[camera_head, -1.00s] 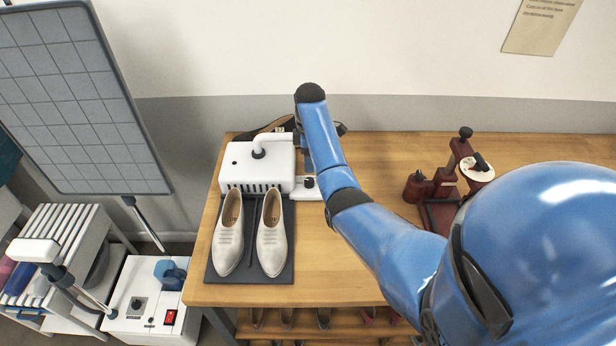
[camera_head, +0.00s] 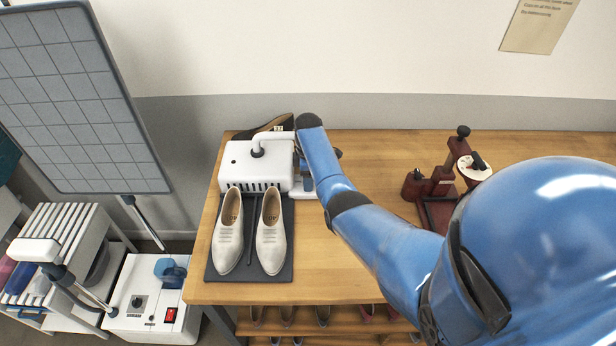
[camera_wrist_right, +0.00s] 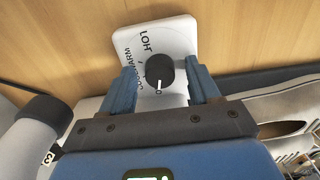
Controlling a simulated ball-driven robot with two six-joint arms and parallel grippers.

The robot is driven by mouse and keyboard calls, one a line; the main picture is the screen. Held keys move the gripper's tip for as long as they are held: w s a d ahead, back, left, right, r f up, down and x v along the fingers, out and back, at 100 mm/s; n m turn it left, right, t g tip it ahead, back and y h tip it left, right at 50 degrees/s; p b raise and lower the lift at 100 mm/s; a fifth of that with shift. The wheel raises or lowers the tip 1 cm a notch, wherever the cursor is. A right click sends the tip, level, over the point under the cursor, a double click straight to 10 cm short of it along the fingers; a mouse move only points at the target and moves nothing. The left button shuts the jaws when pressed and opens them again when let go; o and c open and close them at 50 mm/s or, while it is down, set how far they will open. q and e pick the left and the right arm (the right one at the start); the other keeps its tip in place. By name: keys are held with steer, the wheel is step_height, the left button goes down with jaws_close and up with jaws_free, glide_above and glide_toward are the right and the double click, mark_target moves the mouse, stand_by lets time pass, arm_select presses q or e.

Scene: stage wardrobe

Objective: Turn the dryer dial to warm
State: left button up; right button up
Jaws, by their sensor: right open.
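The shoe dryer (camera_head: 255,168) is a white box with a bent white pipe, at the back left of the wooden table. Its white dial plate (camera_wrist_right: 150,40) shows in the wrist view with HOT, WARM and COOL lettering, partly covered, and a 0 mark. The black dial (camera_wrist_right: 160,70) has a white pointer line directed down the picture, towards the 0. My right gripper (camera_wrist_right: 161,75) is open, one blue finger on each side of the dial; contact cannot be told. In the head view my right arm hides the dial. My left gripper is not in view.
Two pale shoes (camera_head: 229,238) stand on a dark mat (camera_head: 250,275) in front of the dryer. A dark shoe (camera_head: 268,128) lies behind it. A dark red device (camera_head: 440,185) stands to the right. The table between is clear.

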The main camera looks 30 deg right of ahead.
steer(key=c, duration=1)
steer(key=shift+c, duration=0.2)
steer(key=shift+m, duration=0.3)
steer(key=m, duration=0.9)
steer(key=shift+m, duration=0.4)
steer(key=m, duration=0.4)
steer(key=shift+p, duration=0.3)
steer(key=m, duration=0.5)
steer(key=shift+m, duration=0.3)
